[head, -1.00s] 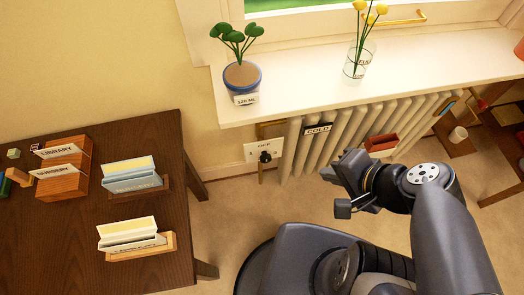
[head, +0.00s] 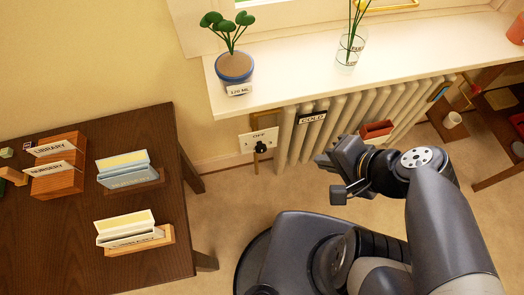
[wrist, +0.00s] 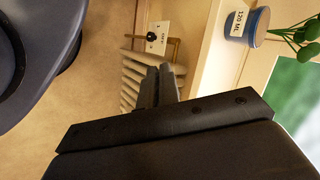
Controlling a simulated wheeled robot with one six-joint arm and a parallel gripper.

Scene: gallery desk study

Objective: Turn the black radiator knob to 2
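The black radiator knob (head: 261,147) sits on a white plate (head: 247,143) marked OFF, low on the wall at the radiator's left end. Its pointer setting is too small to read. In the wrist view the knob (wrist: 151,37) shows on its plate beyond my fingertips. My gripper (head: 322,163) is right of the knob and a little lower in the head view, in front of the radiator (head: 345,112), apart from the knob. Its two fingers (wrist: 158,74) lie close together in the wrist view, with nothing seen between them.
A windowsill (head: 290,85) juts out above the radiator, with a potted plant (head: 234,66) and a glass vase (head: 350,48) on it. A COLD label (head: 312,117) and a red holder (head: 377,130) hang on the radiator. A dark desk (head: 75,235) stands left; floor between is clear.

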